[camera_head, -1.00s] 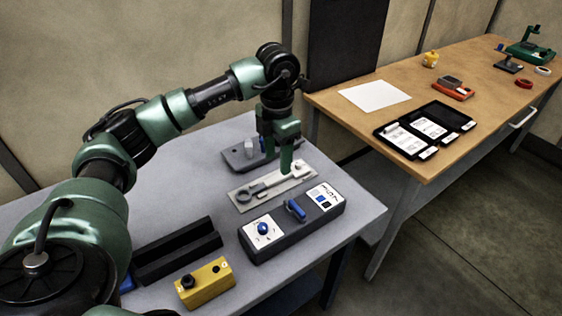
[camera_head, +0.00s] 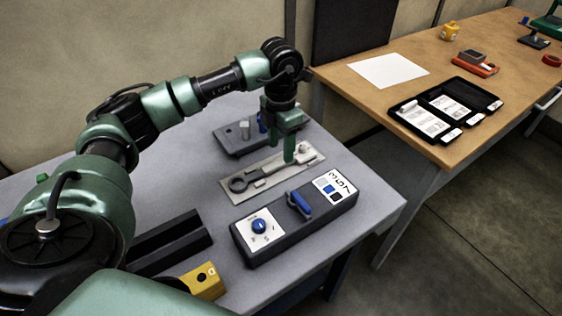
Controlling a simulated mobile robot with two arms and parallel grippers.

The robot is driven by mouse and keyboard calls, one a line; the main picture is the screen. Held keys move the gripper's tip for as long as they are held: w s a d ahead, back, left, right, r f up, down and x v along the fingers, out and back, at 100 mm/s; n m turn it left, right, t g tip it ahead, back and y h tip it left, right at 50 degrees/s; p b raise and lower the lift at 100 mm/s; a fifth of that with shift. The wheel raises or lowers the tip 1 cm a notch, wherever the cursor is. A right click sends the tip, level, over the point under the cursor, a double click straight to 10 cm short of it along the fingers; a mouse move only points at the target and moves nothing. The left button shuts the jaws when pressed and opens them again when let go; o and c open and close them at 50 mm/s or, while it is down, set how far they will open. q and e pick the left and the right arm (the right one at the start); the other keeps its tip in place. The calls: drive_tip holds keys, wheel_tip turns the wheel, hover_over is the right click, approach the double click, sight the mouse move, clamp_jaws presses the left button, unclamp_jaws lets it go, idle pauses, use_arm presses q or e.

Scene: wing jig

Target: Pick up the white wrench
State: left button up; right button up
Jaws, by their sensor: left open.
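I cannot tell whether the fingers touch the wrench or the plate. My right gripper is not in view.
A dark control box (camera_head: 279,230) with blue knobs stands just in front of the plate. A grey fixture (camera_head: 231,140) with pegs is behind it. Black rails (camera_head: 170,240) and a yellow box (camera_head: 203,281) are front left. A wooden table (camera_head: 430,60) stands at the right.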

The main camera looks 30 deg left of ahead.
sight(282, 160)
use_arm(q)
wheel_tip(282, 160, down, 4)
drive_tip(key=shift+w+f+p, duration=0.15)
drive_tip(key=shift+f+p, duration=0.05)
drive_tip(key=shift+p, duration=0.25)
drive_tip(key=shift+d, duration=0.1)
clamp_jaws()
drive_tip(key=shift+r, duration=0.1)
idle(0.9)
